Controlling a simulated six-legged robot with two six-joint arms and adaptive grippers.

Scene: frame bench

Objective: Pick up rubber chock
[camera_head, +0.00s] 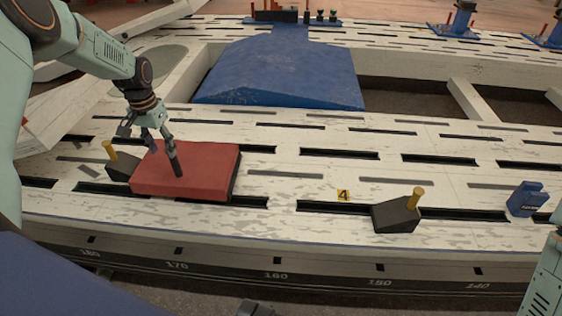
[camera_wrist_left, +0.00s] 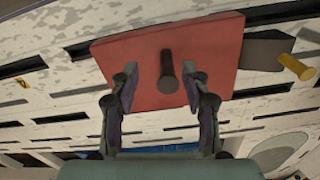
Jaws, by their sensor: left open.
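Two dark wedge-shaped chocks with yellow pegs stand on the slotted white bench. One chock (camera_head: 396,214) is right of centre by a yellow "4" tag; the other chock (camera_head: 120,168) is at the left. A red slab (camera_head: 205,170) with an upright dark peg (camera_head: 176,164) lies beside the left chock. My left gripper (camera_head: 160,142) is open above the slab, by its peg. In the left wrist view the peg (camera_wrist_left: 168,80) shows between the open fingers, and a dark wedge (camera_wrist_left: 262,52) with a yellow peg lies right of the slab. My right gripper is not seen.
A small blue block (camera_head: 526,199) stands at the bench's right end. A large blue sloped piece (camera_head: 280,75) lies behind the front beam. The front beam (camera_head: 275,215) has dark slots and is mostly clear between the slab and the right chock.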

